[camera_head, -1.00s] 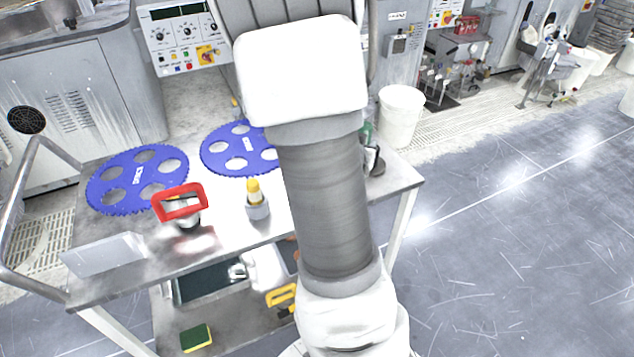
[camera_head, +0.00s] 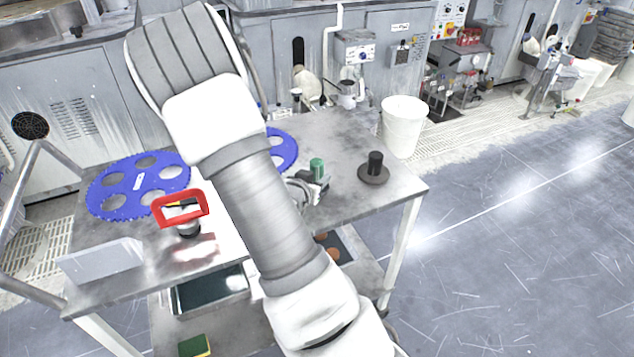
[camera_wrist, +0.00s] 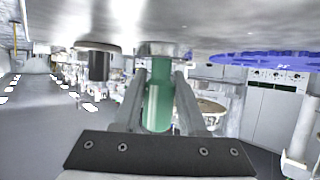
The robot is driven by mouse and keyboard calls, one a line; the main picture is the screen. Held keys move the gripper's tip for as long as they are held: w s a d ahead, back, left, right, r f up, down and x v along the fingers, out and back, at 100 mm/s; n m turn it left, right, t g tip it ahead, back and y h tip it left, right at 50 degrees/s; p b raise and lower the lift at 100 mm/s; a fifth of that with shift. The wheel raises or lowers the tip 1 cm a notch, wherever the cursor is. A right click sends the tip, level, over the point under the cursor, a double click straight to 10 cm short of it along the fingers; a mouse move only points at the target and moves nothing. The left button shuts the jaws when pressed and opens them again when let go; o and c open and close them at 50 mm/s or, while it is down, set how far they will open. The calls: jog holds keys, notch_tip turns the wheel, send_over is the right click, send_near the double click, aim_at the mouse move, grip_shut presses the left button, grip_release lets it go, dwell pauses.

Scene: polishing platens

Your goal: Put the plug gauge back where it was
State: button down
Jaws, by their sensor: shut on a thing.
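My gripper (camera_wrist: 160,98) is shut on the green handle of the plug gauge (camera_wrist: 158,100), one finger on each side. The wrist view is upside down, with the table top along its upper edge. The gauge's metal end is at or very near the table; I cannot tell whether it touches. In the head view the green handle (camera_head: 317,168) sticks up just right of my arm, and my gripper (camera_head: 308,188) is partly hidden there by the arm.
A black-knobbed disc (camera_head: 374,170) stands right of the gauge on the table (camera_head: 345,135). A red-handled piece (camera_head: 180,208), a blue disc (camera_head: 138,183) and a grey block (camera_head: 100,260) lie left. A white bin (camera_head: 403,125) stands behind. Table around the black knob is clear.

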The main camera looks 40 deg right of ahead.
jog(key=shift+f, duration=0.35)
jog(key=shift+f, duration=0.2)
jog(key=shift+c, duration=2.3)
grip_release()
